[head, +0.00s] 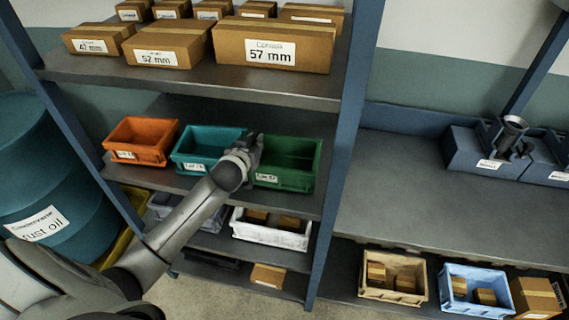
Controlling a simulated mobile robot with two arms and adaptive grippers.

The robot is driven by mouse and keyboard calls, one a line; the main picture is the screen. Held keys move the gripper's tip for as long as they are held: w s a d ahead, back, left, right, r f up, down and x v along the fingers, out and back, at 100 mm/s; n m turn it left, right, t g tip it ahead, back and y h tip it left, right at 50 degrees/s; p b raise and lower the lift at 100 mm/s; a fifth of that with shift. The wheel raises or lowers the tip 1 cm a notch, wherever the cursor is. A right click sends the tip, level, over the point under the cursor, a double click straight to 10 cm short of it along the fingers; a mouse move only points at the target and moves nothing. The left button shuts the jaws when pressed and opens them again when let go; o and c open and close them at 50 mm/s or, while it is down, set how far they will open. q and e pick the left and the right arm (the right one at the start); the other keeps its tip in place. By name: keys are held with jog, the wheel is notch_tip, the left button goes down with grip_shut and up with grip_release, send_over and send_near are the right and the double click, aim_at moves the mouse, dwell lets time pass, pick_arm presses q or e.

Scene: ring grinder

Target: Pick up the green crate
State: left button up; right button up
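The green crate (290,161) stands on the middle shelf of the left rack, at the right end of a row of crates. It looks empty and has a white label on its front. My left gripper (254,148) is at the left end of the green crate, beside the teal crate, and hides part of that end. My arm reaches in from the lower left. The fingers are small and dark here, so I cannot tell whether they are open or shut, or whether they touch the crate wall. My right gripper is not in view.
A teal crate (195,153) and an orange crate (141,140) stand to the left. The upper shelf (190,82) with cardboard boxes is above, and a blue rack post (344,140) is close on the right. A teal barrel (40,170) stands at far left.

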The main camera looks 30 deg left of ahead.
pick_arm(q)
grip_shut()
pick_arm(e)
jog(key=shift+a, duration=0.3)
